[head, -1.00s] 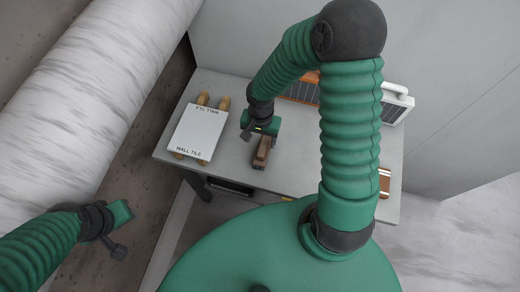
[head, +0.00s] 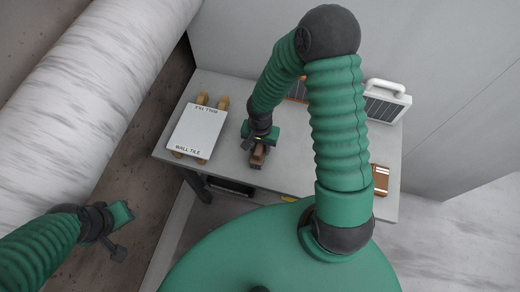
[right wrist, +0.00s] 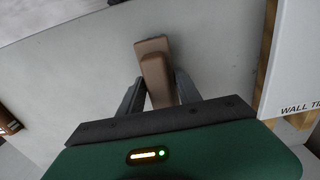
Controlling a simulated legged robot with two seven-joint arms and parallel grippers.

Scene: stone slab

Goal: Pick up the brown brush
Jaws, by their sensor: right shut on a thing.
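The brown brush (head: 257,160) lies on the grey stone slab (head: 224,165), near the slab's front edge. My right gripper (head: 258,147) is over it. In the right wrist view the brush (right wrist: 153,62) reaches out from between the two dark fingers of my right gripper (right wrist: 158,88), one finger on each side. The gripper is shut on the brush. I cannot tell whether the brush is clear of the slab. My left gripper (head: 122,230) is at the lower left, away from the slab; its finger opening is too small to tell.
A white wall tile box (head: 198,131) rests on wooden strips at the slab's left. A grey panel with a white handle (head: 386,102) stands at the back right. A brown item (head: 380,180) lies at the right edge. A large pale cylinder (head: 90,80) is at left.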

